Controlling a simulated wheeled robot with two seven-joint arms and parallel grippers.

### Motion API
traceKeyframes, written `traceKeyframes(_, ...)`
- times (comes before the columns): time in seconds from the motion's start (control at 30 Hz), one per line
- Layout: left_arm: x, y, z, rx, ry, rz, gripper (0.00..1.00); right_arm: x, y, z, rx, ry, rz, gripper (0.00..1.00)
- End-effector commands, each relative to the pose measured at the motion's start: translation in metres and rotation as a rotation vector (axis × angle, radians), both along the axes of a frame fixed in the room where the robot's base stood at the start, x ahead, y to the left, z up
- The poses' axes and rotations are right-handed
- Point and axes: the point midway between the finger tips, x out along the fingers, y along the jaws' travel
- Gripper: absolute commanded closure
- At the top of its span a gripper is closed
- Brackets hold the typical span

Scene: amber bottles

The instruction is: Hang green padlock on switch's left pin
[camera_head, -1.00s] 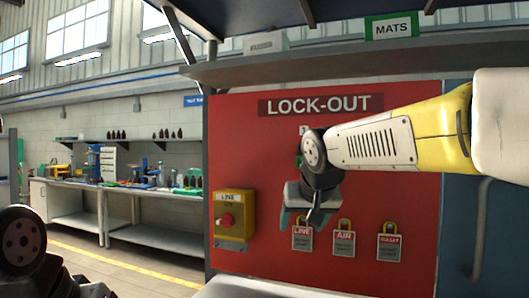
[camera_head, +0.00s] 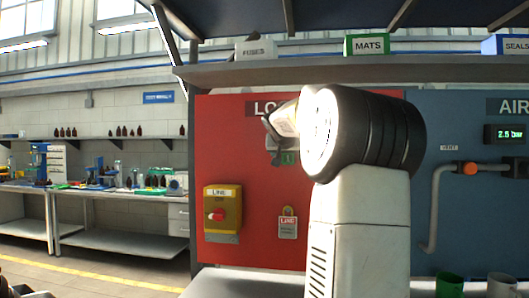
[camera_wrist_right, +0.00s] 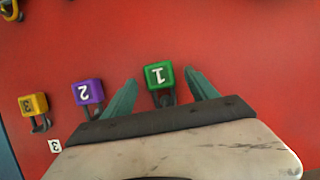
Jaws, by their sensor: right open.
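The green padlock (camera_wrist_right: 160,75), marked 1, hangs against the red board in the right wrist view. My right gripper (camera_wrist_right: 161,78) is open, with one teal finger on each side of the green padlock. Whether either finger touches it I cannot tell. The switch (camera_head: 221,210) is a yellow box with a red knob and a LINE label, at the lower left of the red board. Its pins are too small to make out. Only a dark sliver of my left arm shows at the lower left corner.
A purple padlock (camera_wrist_right: 88,92) and a yellow padlock (camera_wrist_right: 34,104) hang beside the green one. A shelf (camera_head: 330,72) runs above the board. Green (camera_head: 449,286) and white cups stand at lower right.

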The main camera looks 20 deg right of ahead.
Motion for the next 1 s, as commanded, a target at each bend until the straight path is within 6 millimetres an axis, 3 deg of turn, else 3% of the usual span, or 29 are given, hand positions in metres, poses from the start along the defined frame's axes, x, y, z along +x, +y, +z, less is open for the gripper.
traceKeyframes(0.43,-0.0001,0.0000,0.0001,0.000,0.000,0.000,0.64,0.0098,-0.0059,-0.0048,0.000,-0.001,0.001,0.33)
traceKeyframes(0.77,-0.0001,0.0000,0.0001,0.000,0.000,0.000,0.64,0.0096,-0.0056,-0.0047,0.000,0.000,0.001,0.98)
traceKeyframes(1.0,-0.0001,0.0000,0.0001,0.000,0.000,0.000,0.64,0.0096,-0.0058,-0.0030,0.000,0.000,0.001,1.00)
